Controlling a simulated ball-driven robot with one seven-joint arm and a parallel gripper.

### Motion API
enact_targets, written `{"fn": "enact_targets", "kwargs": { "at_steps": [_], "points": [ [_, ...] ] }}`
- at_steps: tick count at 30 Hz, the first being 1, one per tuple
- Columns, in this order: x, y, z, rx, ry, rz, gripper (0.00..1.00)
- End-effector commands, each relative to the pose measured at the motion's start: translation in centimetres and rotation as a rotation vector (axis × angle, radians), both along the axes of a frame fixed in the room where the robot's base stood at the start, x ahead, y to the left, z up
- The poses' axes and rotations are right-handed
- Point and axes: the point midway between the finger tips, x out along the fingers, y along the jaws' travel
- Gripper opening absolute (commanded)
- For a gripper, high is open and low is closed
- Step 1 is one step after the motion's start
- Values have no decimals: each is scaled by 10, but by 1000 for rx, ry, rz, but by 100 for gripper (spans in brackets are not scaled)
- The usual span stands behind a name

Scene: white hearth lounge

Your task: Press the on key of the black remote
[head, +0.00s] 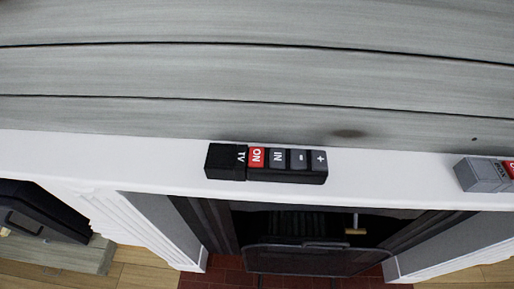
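The black remote (226,163) lies on the white mantel shelf, a little left of the middle in the head view. It is marked TV at its left end. Its red ON key (257,156) is next to the TV label, followed to the right by grey keys marked IN, minus and plus. The key lettering is turned sideways. Nothing covers the remote. My gripper does not show in this view.
A grey remote (485,175) with a red key lies on the mantel (400,172) at the right edge, partly cut off. Grey plank wall (260,75) rises behind. Below is a fireplace with a dark screen (315,261). The mantel between the remotes is clear.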

Motion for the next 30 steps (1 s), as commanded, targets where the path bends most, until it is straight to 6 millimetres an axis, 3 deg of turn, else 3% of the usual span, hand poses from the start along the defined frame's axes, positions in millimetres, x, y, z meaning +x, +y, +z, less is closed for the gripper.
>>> {"fn": "enact_targets", "kwargs": {
  "at_steps": [4,17,30],
  "points": [
    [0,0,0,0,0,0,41],
    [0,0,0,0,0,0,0],
    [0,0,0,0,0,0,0]
  ]
}}
